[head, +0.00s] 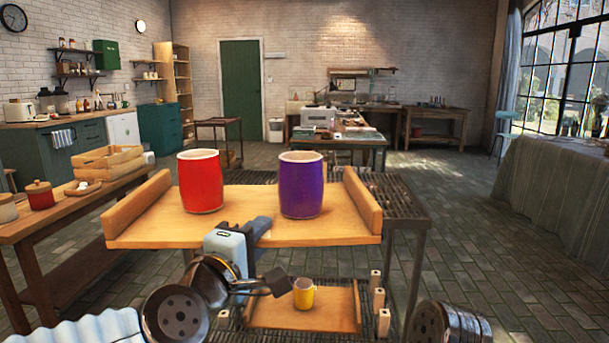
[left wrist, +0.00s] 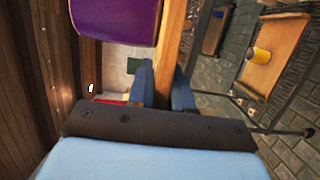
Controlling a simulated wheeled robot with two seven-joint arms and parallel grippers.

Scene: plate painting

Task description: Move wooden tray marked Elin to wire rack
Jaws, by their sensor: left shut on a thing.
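A wooden tray (head: 150,226) with raised side walls carries a red cup (head: 201,182) and a purple cup (head: 301,186), both upright. No name is readable on it. My left gripper (head: 256,230) is shut on the tray's near edge. In the left wrist view its two fingers (left wrist: 166,84) straddle the tray's edge (left wrist: 174,40), with the purple cup (left wrist: 115,20) close by. The dark wire rack (head: 405,205) stands behind and right of the tray. I cannot tell whether the tray touches it. My right gripper is out of view.
A second wooden tray (head: 325,318) with a yellow cup (head: 303,293) sits lower down, below the held tray. A wooden bench (head: 70,222) at the left holds a slatted crate (head: 107,160) and a red pot (head: 40,195). Open floor (head: 470,230) lies to the right.

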